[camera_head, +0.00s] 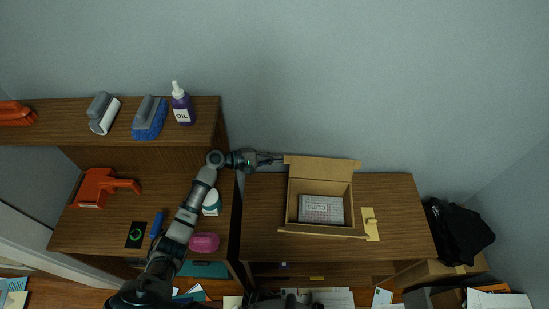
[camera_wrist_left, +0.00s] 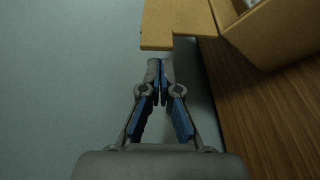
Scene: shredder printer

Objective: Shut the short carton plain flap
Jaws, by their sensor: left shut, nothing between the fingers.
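The open cardboard carton (camera_head: 292,205) stands on the right-hand desk with a white-and-grey patterned box (camera_head: 322,209) inside. Its back flap (camera_head: 322,170) stands out toward the wall, and a narrow front flap (camera_head: 320,232) folds outward. In the left wrist view a carton flap (camera_wrist_left: 180,22) sticks out at the top, beyond my fingertips. My left gripper (camera_head: 278,158) is at the left end of the back flap. Its fingers (camera_wrist_left: 160,68) are together and empty, with a small gap to the flap in the wrist view. I cannot make out my right gripper.
The left shelf (camera_head: 70,108) holds brushes and an oil bottle (camera_head: 182,105). A black bag (camera_head: 458,230) lies right of the desk (camera_head: 405,215). The wall is behind the desk.

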